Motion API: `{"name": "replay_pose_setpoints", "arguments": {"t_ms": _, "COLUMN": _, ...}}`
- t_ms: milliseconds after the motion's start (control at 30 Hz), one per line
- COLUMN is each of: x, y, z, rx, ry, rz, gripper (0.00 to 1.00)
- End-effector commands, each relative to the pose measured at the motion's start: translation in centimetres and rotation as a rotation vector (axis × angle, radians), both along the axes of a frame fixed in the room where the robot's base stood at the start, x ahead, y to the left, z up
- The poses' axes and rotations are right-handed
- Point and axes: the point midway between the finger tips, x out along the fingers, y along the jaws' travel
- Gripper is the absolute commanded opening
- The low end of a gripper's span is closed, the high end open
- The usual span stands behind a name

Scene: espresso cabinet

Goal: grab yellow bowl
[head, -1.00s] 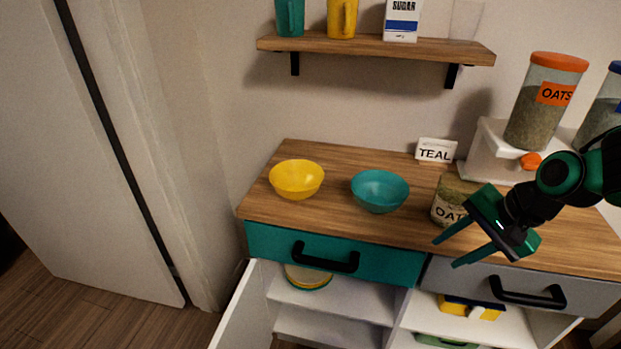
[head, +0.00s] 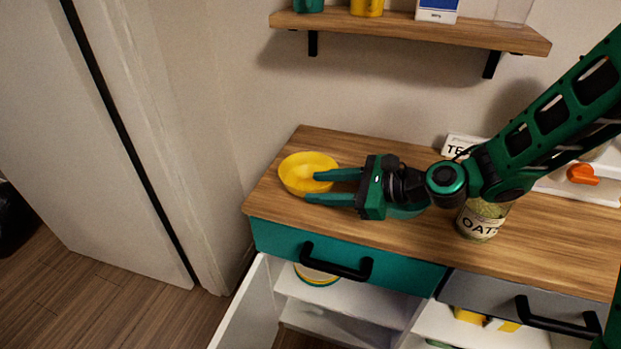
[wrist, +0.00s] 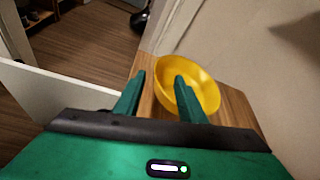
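The yellow bowl (head: 300,176) stands upright at the left end of the wooden countertop. My gripper (head: 312,187) is open and points left at the bowl, its fingers apart with nothing held. In the head view one fingertip overlaps the bowl's right side. In the wrist view the bowl (wrist: 203,78) lies ahead, with the right finger in front of its wall and the left finger (wrist: 132,95) outside it. I cannot tell whether a finger touches the bowl.
The teal bowl (head: 408,212) is mostly hidden behind my gripper. An oats jar (head: 481,219) stands to the right. A shelf (head: 410,28) hangs above. Below the counter are a teal drawer (head: 300,247) and an open white cabinet door (head: 247,305).

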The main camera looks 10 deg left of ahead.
Motion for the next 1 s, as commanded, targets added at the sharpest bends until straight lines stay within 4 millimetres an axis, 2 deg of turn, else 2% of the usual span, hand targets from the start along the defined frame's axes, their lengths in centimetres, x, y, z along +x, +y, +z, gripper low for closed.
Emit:
{"name": "replay_pose_setpoints", "arguments": {"t_ms": 233, "x": 0.4, "y": 1.4, "z": -0.7, "rx": -0.001, "ry": -0.001, "rz": -0.002, "gripper": 0.37}}
{"name": "replay_pose_setpoints", "arguments": {"t_ms": 533, "x": 1.1, "y": 5.0, "z": -2.1, "rx": -0.002, "ry": -0.002, "rz": -0.002, "gripper": 0.37}}
{"name": "replay_pose_setpoints", "arguments": {"t_ms": 867, "x": 1.3, "y": 5.6, "z": -2.4, "rx": -0.002, "ry": -0.003, "rz": -0.006, "gripper": 0.37}}
{"name": "replay_pose_setpoints", "arguments": {"t_ms": 900, "x": 1.3, "y": 5.6, "z": -2.4, "rx": -0.002, "ry": -0.003, "rz": -0.006, "gripper": 0.32}}
{"name": "replay_pose_setpoints", "arguments": {"t_ms": 1000, "x": 1.3, "y": 5.6, "z": -2.4, "rx": -0.002, "ry": -0.003, "rz": -0.006, "gripper": 0.08}}
